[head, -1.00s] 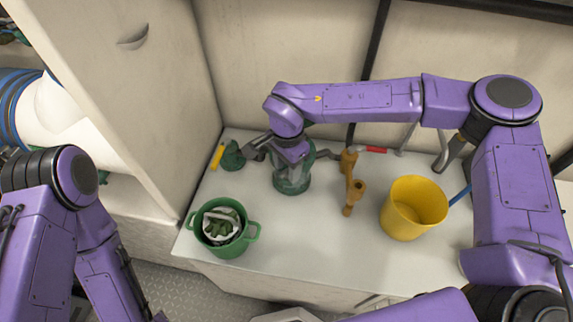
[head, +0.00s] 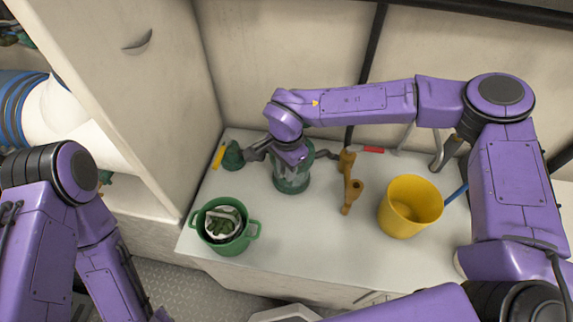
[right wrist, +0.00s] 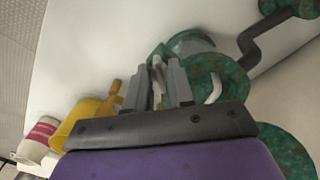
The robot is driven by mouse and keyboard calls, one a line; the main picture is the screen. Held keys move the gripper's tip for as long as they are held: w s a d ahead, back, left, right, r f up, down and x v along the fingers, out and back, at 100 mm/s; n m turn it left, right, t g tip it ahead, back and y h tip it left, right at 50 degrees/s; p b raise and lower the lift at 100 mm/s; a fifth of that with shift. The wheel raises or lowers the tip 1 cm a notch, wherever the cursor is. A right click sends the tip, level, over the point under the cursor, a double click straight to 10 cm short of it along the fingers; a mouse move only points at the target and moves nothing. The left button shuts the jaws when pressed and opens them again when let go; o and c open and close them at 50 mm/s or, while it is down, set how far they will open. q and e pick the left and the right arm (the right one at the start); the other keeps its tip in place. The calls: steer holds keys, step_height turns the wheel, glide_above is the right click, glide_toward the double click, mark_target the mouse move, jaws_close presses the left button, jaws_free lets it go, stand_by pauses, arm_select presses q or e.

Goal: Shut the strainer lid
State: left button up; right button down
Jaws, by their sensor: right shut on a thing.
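The strainer (head: 291,181) is a green-bronze body with a clear glass section, upright on the white worktop. Its top is mostly hidden by my right wrist in the head view. In the right wrist view, my right gripper (right wrist: 158,84) is shut on a thin pale part that looks like the lid's handle. A round green plate, seemingly the strainer lid (right wrist: 214,72), lies right by the fingers; I cannot tell its exact tilt. The glass body (right wrist: 190,42) shows behind it. My left arm stands at the left, its gripper out of view.
A green tub (head: 254,229) holding a pale basket with green weed stands at the front left. A bronze valve fitting (head: 350,188) and a yellow bucket (head: 411,207) stand to the right. A dark pipe (right wrist: 254,42) runs beside the strainer. The front middle worktop is clear.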

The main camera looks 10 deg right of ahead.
steer(key=c, duration=1)
jaws_free()
step_height(320, 180, up, 11)
steer(key=shift+f+b, duration=0.2)
steer(key=shift+b, duration=0.45)
